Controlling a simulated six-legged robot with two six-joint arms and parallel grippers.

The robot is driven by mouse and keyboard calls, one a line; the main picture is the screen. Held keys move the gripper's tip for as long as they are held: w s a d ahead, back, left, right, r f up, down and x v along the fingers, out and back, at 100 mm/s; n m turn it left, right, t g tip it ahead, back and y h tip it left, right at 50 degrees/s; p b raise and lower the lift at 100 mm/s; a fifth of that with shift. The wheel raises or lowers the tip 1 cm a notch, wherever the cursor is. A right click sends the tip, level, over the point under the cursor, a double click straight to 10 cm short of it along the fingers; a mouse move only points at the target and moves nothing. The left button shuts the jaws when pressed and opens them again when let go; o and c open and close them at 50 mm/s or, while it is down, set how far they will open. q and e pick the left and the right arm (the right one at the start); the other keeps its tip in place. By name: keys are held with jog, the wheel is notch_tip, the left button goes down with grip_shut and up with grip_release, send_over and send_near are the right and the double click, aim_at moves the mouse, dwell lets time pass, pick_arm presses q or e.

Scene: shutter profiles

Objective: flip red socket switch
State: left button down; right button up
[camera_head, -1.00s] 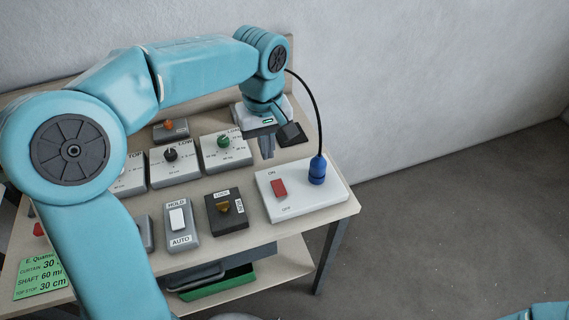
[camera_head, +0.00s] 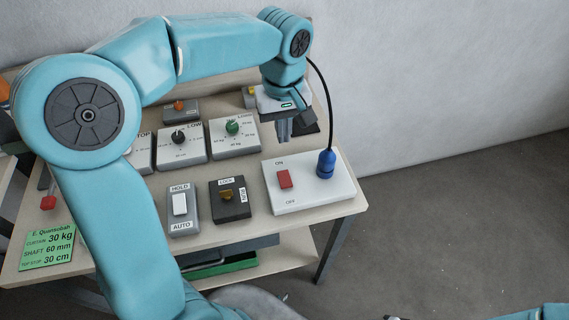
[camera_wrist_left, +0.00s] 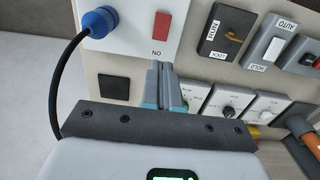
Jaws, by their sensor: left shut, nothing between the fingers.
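The red socket switch (camera_head: 284,179) sits on a white socket box (camera_head: 330,194) at the right front of the table, between the labels ON and OFF. A blue plug (camera_head: 326,163) with a black cable stands in the same box. My left gripper (camera_head: 283,138) points down behind the box, shut and empty, apart from the switch. In the left wrist view the closed fingers (camera_wrist_left: 164,68) point toward the red switch (camera_wrist_left: 162,25) and end short of it. My right gripper is not in view.
A black key switch box (camera_head: 230,203) and a grey HOLD/AUTO switch (camera_head: 180,208) stand left of the socket box. Dial boxes (camera_head: 233,138) lie behind them. A green card (camera_head: 48,244) lies at the left. The black cable arches beside my left wrist.

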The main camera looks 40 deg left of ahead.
aim_at(283, 175)
pick_arm(q)
notch_tip(283, 175, down, 11)
jog(key=shift+s+f, duration=0.1)
jog(key=shift+s, duration=0.05)
jog(key=shift+w+f, duration=0.2)
jog(key=shift+f, duration=0.5)
jog(key=shift+s+r, duration=0.1)
jog(key=shift+s, duration=0.05)
